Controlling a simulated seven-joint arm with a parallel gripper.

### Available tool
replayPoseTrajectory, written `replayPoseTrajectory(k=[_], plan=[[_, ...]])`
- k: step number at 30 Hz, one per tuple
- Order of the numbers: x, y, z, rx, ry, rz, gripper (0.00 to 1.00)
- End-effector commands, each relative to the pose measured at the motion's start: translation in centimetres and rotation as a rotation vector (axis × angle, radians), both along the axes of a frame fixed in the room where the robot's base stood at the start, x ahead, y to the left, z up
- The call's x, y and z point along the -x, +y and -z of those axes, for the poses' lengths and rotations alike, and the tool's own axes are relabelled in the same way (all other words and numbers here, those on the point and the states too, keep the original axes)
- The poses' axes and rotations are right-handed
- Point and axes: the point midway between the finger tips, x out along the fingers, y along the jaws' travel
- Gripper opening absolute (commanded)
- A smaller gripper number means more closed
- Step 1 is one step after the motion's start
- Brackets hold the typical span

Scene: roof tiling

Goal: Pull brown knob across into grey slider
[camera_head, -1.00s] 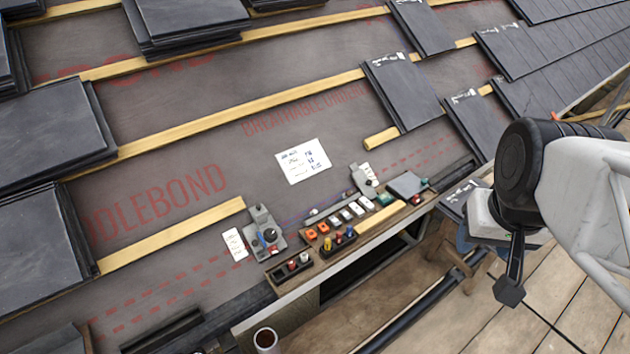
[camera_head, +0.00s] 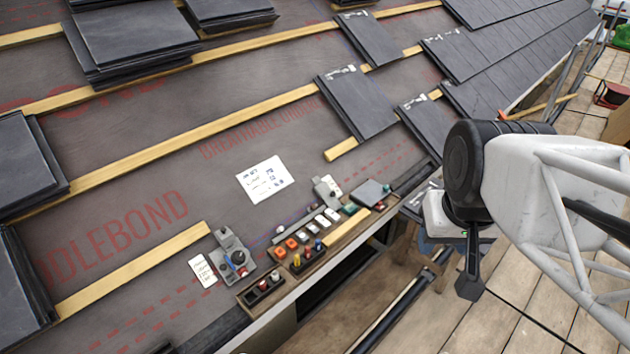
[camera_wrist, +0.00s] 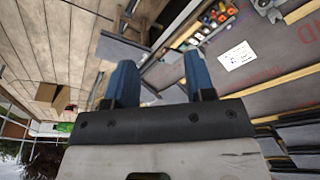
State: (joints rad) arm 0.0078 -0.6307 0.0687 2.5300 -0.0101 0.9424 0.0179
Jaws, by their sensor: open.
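My gripper (camera_wrist: 160,80) is open, its two blue fingers apart with nothing between them in the wrist view. In the head view it is mostly hidden behind my wrist, to the right of the bench. A grey plate (camera_head: 232,256) with a small dark round knob lies at the left end of the row of controls. A grey lever-like piece (camera_head: 326,190) stands further right. A dark tray (camera_head: 247,297) holds small knobs, one reddish. I cannot tell for certain which piece is the brown knob or the grey slider. My gripper is apart from all of them.
The wooden bench (camera_head: 290,289) carries several small coloured buttons and knobs. A white note (camera_head: 265,180) lies on the roof membrane above. Stacked slates (camera_head: 135,40) and wooden battens (camera_head: 135,268) cover the slope. Plank flooring (camera_head: 520,335) lies below right.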

Motion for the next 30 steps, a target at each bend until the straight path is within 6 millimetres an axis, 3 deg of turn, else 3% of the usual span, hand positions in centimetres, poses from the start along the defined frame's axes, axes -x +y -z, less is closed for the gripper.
replayPoseTrajectory(k=[5, 11, 30], plan=[[-1.1, 0.1, -0.4, -0.004, 0.009, 0.004, 0.5], [-3.9, 0.5, -1.0, -0.016, 0.033, 0.015, 0.5], [-17.2, 2.4, -1.8, -0.061, 0.129, 0.069, 0.5]])
